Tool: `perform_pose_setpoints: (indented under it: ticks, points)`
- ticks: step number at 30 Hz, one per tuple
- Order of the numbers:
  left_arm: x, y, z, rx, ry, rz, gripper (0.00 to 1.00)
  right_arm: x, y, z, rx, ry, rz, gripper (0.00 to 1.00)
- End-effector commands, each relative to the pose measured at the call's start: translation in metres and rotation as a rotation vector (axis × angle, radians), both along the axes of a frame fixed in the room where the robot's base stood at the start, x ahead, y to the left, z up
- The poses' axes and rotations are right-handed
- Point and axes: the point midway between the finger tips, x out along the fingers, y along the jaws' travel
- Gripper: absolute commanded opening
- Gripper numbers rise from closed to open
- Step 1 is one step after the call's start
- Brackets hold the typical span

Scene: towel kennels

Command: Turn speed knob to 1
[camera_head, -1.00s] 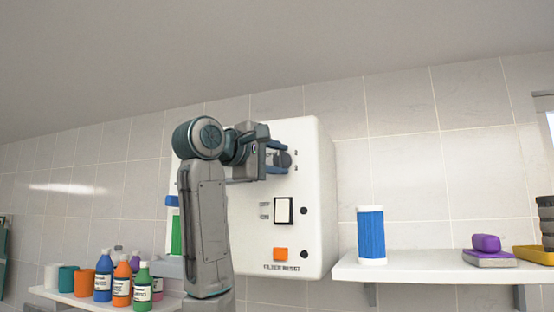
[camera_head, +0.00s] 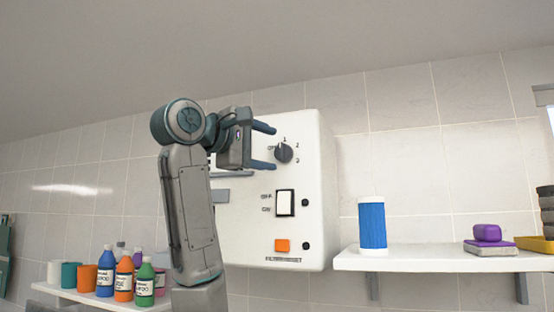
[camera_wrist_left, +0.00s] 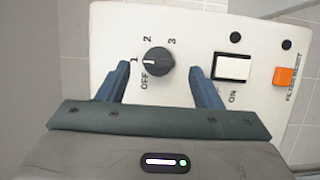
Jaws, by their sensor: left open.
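The dark round speed knob (camera_head: 284,153) sits on the upper part of the white control box (camera_head: 318,200), with OFF, 1, 2 and 3 printed around it. In the left wrist view the knob (camera_wrist_left: 158,61) has a pale mark on its face that points to the 1. My left gripper (camera_head: 270,147) is open and empty, its blue fingers apart and drawn back from the panel. In the left wrist view the fingertips (camera_wrist_left: 158,69) stand on either side of the knob without touching it. My right gripper is not in view.
Below the knob are a white rocker switch (camera_head: 285,203) and an orange button (camera_head: 282,246). A shelf at right (camera_head: 420,260) holds a blue roll (camera_head: 372,225) and a purple item (camera_head: 487,233). Several bottles and cups stand on the left shelf (camera_head: 75,295).

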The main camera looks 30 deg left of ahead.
Motion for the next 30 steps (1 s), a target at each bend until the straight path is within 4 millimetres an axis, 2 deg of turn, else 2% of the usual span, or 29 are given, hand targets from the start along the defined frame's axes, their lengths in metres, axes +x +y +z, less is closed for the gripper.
perform_pose_setpoints:
  ticks: [1, 6, 12, 30]
  points:
    - [-0.012, 0.002, -0.004, 0.000, -0.005, 0.002, 0.59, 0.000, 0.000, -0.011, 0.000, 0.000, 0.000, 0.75]
    - [-0.043, 0.007, -0.004, 0.000, -0.003, 0.001, 0.59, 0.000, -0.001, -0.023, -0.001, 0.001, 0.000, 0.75]
    - [-0.062, 0.009, -0.002, 0.000, 0.001, -0.001, 0.59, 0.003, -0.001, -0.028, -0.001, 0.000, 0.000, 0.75]
    - [-0.064, 0.010, -0.001, 0.000, 0.002, 0.000, 0.59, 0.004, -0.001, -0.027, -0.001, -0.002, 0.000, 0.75]
